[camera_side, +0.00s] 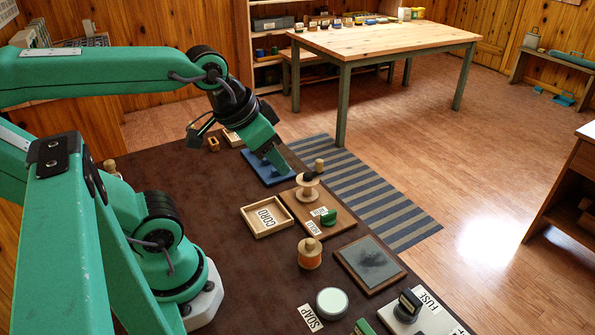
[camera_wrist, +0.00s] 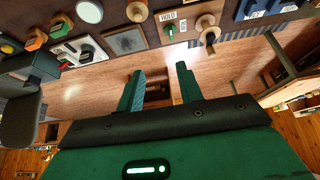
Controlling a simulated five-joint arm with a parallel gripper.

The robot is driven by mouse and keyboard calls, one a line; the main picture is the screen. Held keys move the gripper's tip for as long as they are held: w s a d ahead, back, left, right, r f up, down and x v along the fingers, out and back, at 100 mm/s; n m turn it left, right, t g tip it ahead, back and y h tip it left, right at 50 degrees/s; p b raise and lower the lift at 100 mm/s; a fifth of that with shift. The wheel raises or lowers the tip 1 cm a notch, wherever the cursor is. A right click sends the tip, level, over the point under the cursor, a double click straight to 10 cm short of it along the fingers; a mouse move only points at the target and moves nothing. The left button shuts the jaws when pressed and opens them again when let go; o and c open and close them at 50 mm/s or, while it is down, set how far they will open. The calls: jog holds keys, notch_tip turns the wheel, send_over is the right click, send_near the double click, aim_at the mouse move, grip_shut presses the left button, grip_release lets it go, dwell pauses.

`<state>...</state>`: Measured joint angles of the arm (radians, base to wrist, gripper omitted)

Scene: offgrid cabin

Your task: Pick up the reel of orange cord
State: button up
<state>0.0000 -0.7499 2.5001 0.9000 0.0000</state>
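The reel of orange cord (camera_side: 309,258) stands upright on the dark brown table, between the framed slate and the CORD tray. In the wrist view the reel (camera_wrist: 137,11) is at the top edge, partly cut off, beyond my fingertips.
A shallow wooden CORD tray (camera_side: 247,222) is empty but for its label.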

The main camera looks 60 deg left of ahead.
jog(key=o, duration=0.8)
jog(key=n+g, duration=0.4)
jog(key=g, duration=0.1)
send_over(310, 241)
jog(key=f, duration=1.4)
jog(key=shift+a+f, duration=0.2)
jog(key=shift+f, duration=0.05)
jog(key=shift+d+f+n+g, duration=0.15)
jog(key=shift+f+n+g, duration=0.2)
jog(key=shift+f, duration=1.7)
jog(key=shift+f, duration=0.15)
jog(key=shift+f, duration=2.45)
